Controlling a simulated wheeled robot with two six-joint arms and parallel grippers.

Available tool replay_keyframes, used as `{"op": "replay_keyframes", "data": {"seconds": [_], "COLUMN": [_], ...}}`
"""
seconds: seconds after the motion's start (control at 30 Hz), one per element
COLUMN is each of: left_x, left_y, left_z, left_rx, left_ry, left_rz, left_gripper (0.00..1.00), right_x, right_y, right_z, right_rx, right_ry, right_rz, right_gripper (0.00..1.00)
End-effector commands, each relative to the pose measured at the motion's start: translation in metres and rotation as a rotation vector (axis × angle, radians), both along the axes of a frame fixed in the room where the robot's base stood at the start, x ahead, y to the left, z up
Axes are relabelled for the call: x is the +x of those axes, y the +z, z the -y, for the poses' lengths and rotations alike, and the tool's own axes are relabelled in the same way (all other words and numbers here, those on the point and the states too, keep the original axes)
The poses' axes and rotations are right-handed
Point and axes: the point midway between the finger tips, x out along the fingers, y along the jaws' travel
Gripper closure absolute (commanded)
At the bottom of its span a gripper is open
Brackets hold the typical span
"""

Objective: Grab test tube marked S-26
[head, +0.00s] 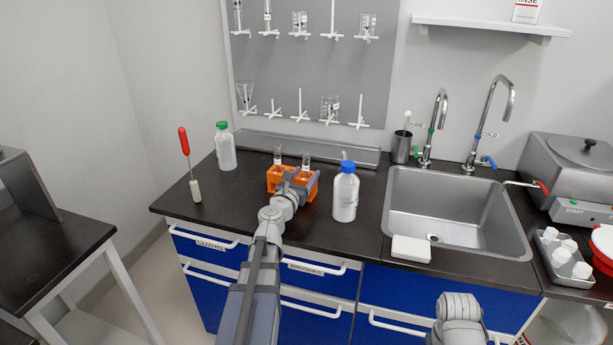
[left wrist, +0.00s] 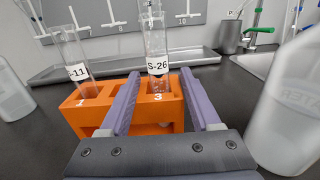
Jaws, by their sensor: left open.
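The test tube marked S-26 (left wrist: 156,42) stands upright in slot 3 of an orange rack (left wrist: 87,120). It also shows in the head view (head: 306,160), and the rack (head: 272,182) sits on the dark counter. A second tube marked S-11 (left wrist: 72,60) stands in slot 1; the slot between them looks empty. My left gripper (left wrist: 153,78) is open, its purple fingers on either side of the S-26 tube at rack height. I cannot tell whether they touch it. In the head view my left gripper (head: 298,182) covers part of the rack.
A blue-capped bottle (head: 345,195) stands close right of the rack. A metal tray (head: 340,152) lies behind the rack. The sink (head: 455,190) is farther right.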

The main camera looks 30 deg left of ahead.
Motion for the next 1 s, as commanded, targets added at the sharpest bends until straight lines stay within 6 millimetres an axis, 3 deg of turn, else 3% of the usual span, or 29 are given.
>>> {"op": "replay_keyframes", "data": {"seconds": [0.23,0.5,1.0], "left_x": [0.038,0.041,0.041], "left_y": [0.0,0.0,0.0], "left_z": [-0.007,-0.007,-0.007], "left_rx": [0.0,0.0,0.0], "left_ry": [-0.001,0.0,0.0], "left_rz": [0.0,0.0,0.0], "left_gripper": [0.36,0.36,0.93], "right_x": [0.0,0.0,0.0], "right_y": [0.0,0.0,0.0], "right_z": [0.0,0.0,0.0], "right_rx": [0.0,0.0,0.0], "right_ry": [0.0,0.0,0.0], "right_rz": [0.0,0.0,0.0], "right_gripper": [0.46,0.46,0.46]}}
